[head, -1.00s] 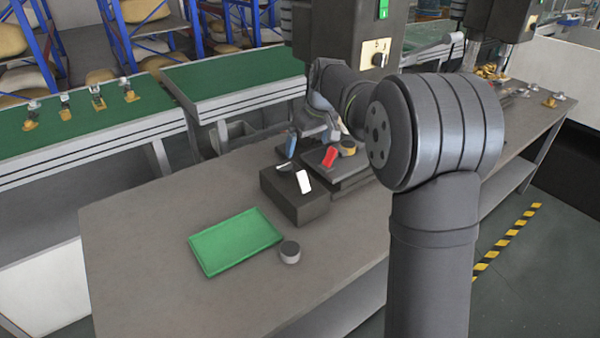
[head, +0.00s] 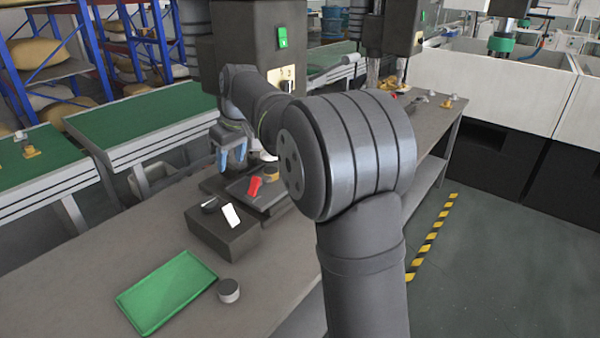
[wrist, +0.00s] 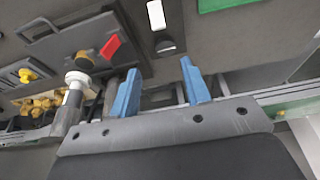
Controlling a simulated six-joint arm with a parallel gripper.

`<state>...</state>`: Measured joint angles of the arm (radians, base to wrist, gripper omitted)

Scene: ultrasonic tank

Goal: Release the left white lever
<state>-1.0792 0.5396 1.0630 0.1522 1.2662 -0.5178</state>
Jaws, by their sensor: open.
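The white lever (head: 231,215) stands tilted on top of a dark box (head: 228,241) on the bench. In the wrist view the lever (wrist: 156,14) is at the top edge, partly cut off. My gripper (head: 232,158), with blue fingers, is above and behind the box in the head view, apart from the lever. In the wrist view my gripper (wrist: 158,66) has its fingers spread wide with nothing between them. A dark round knob (head: 209,206) is left of the lever.
A red lever (head: 254,186) sits on a dark plate behind the box, with a yellowish knob (head: 271,172) beside it. A green tray (head: 166,293) and a round grey-topped piece (head: 229,290) lie in front. A machine column (head: 256,50) stands behind my arm.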

